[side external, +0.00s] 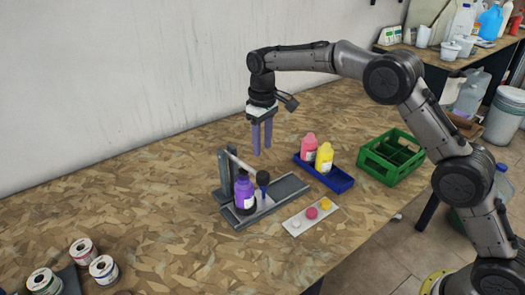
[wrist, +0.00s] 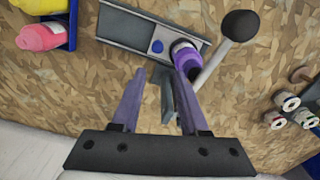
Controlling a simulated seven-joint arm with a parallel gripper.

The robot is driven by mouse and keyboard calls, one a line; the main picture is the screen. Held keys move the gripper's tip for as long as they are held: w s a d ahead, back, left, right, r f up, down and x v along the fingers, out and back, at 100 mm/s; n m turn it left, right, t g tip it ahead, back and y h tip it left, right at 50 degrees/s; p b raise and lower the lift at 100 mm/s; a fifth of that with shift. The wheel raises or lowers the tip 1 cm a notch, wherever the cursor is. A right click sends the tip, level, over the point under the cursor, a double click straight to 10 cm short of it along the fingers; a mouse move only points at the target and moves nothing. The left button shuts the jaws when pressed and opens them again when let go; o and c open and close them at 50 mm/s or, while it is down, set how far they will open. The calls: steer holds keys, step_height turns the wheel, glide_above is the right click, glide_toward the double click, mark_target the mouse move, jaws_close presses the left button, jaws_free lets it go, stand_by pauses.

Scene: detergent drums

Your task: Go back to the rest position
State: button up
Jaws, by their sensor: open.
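My gripper (side external: 262,135) points down in the air above the board table, behind and above a grey press-like stand. Its two purple-grey fingers are apart with nothing between them; they also show in the wrist view (wrist: 160,95). A purple bottle (side external: 244,192) stands upright on the grey stand (side external: 283,190), beside a lever with a dark round knob (side external: 262,178). The bottle also shows in the wrist view (wrist: 186,58), beyond the fingertips. The gripper is clear of the bottle and the stand.
A blue tray (side external: 340,183) holds a pink bottle (side external: 309,147) and a yellow bottle (side external: 324,157). A green crate (side external: 378,170) is at the right. The back left table is clear.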

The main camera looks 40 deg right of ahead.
steer(key=s+d+r+t, duration=0.2)
steer(key=s+r, duration=0.3)
steer(key=r, duration=0.4)
steer(key=s+d+r+t, duration=0.1)
steer(key=s+d+r, duration=0.25)
steer(key=r, duration=0.55)
steer(key=s+d+r+m+t, duration=0.1)
steer(key=s+r, duration=0.1)
steer(key=s, duration=0.5)
steer(key=s+d+r+m+t, duration=0.1)
steer(key=s+r, duration=0.1)
steer(key=s, duration=0.4)
steer(key=s+f, duration=0.6)
steer(key=s, duration=0.3)
steer(key=s+d+f+m, duration=0.1)
steer(key=s+f, duration=0.5)
steer(key=s, duration=0.3)
steer(key=shift+f+t, duration=0.3)
steer(key=shift+f, duration=0.05)
steer(key=shift+d, duration=0.1)
